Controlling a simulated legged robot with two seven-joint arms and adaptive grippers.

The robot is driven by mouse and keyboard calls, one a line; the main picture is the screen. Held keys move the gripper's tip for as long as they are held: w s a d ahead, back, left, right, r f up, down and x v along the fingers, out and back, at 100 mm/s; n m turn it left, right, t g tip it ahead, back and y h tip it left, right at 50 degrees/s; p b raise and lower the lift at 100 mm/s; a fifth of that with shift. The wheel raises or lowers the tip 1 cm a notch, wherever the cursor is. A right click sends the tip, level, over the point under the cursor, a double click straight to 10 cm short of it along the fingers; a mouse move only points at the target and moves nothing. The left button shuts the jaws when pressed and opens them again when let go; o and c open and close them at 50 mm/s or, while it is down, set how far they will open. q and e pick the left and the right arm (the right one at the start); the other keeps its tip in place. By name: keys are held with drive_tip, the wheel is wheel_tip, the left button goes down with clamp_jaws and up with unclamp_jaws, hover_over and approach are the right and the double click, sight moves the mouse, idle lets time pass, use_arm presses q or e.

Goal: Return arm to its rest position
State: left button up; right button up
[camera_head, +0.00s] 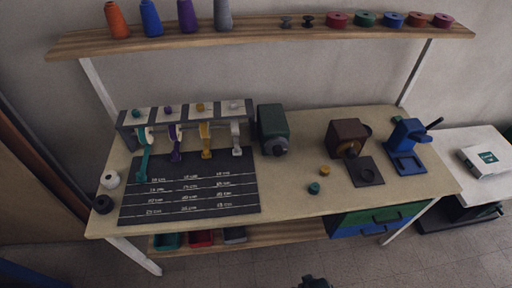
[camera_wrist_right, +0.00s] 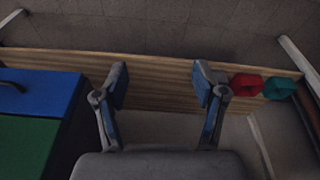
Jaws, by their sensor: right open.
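My right gripper (camera_wrist_right: 160,90) is in the right wrist view, with its two blue-padded fingers spread wide and nothing between them. A wooden lower shelf (camera_wrist_right: 150,72) and the grey tiled floor lie beyond the fingers. In the head view a small dark part (camera_head: 314,282) shows at the bottom edge, in front of the workbench; it looks like a part of me, but I cannot tell its finger state there. My left gripper is not in either view. The bench top (camera_head: 300,205) is clear of both arms.
A dark marked board (camera_head: 190,190), a green machine (camera_head: 272,130), a brown machine (camera_head: 347,138) and a blue press (camera_head: 408,145) stand on the bench. A blue-and-green drawer unit (camera_head: 380,218) hangs below right. Red (camera_head: 201,238) and teal (camera_head: 168,241) bins sit on the lower shelf.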

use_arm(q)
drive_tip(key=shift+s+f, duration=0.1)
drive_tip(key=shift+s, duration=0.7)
use_arm(e)
drive_tip(key=s+f, duration=0.5)
drive_tip(key=f, duration=0.6)
drive_tip(key=s+d+f+g, duration=0.1)
drive_tip(key=s+f, duration=0.4)
drive_tip(key=f, duration=0.6)
drive_tip(key=shift+s+d+f, duration=0.2)
drive_tip(key=shift+s, duration=0.15)
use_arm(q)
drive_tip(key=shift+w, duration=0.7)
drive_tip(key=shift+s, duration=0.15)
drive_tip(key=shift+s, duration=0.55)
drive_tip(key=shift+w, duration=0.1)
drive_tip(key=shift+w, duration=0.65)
